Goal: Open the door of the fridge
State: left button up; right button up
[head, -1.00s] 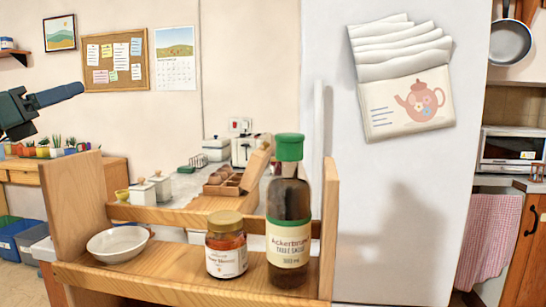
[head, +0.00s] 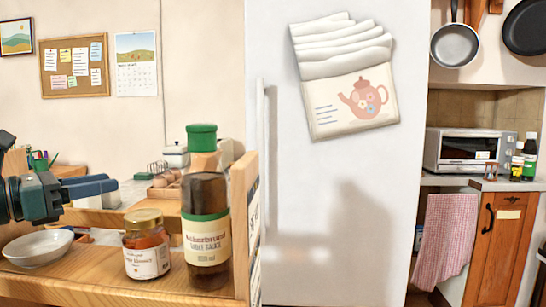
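The fridge (head: 350,200) is a tall white panel in the middle of the head view. Its door looks shut, with no gap showing. A long upright handle (head: 268,150) runs along the door's left side, and its lower part is hidden behind the wooden shelf unit. My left gripper (head: 112,187) comes in from the left above the shelf unit, well left of the handle and touching nothing that I can see. Its fingers overlap from this side, so their opening is unclear. My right gripper is not in view.
Folded paper or cloth with a teapot print (head: 350,95) hangs on the fridge. A cupboard (head: 497,240) stands at right.

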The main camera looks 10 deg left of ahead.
aim_at(339, 215)
jog(key=i+l, duration=0.7)
